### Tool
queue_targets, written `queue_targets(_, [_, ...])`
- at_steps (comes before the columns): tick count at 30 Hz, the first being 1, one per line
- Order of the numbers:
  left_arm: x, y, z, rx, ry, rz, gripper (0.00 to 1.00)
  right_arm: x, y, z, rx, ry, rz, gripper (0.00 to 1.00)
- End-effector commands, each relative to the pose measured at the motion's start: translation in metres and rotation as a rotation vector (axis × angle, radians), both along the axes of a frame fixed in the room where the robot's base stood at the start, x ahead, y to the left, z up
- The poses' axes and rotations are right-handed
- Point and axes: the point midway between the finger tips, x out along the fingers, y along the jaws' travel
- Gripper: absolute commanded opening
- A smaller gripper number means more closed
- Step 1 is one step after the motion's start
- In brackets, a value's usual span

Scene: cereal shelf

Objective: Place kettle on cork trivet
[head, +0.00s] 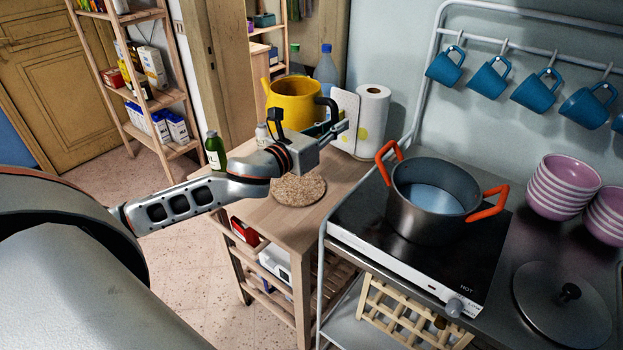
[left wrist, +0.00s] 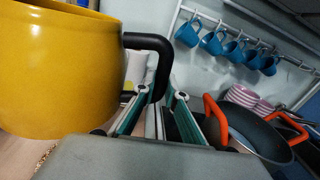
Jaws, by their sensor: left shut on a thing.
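The yellow kettle (head: 293,98) is at the back of the small wooden table, with its black handle (head: 331,108) toward the right. My left gripper (head: 342,129) is shut on the kettle's handle. The kettle looks upright; my gripper hides part of its base, so I cannot tell whether it touches the table. In the left wrist view the kettle (left wrist: 58,70) fills the left side, and its handle (left wrist: 157,50) runs down by the fingers. The round cork trivet (head: 299,191) lies bare near the table's front, below and in front of the kettle. My right gripper is out of view.
A green bottle (head: 215,151) stands at the table's left edge. A paper towel roll (head: 373,120), white patterned board (head: 345,112) and blue bottle (head: 326,70) stand behind. A grey pot (head: 436,205) with orange handles sits on the hob at right.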

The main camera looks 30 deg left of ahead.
Motion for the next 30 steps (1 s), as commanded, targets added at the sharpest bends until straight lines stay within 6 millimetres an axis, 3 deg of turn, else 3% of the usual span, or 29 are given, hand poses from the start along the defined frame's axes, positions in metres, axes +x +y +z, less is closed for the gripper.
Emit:
queue_targets(5, [0.0, 0.0, -0.026, -0.001, 0.002, 0.001, 0.0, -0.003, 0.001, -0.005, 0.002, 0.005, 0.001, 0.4])
queue_targets(18, [0.0, 0.0, -0.126, -0.002, 0.0, 0.002, 0.0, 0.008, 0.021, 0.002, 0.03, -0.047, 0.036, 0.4])
queue_targets(30, [0.0, 0.0, -0.166, 0.0, -0.001, 0.001, 0.0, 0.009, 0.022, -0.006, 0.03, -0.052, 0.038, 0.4])
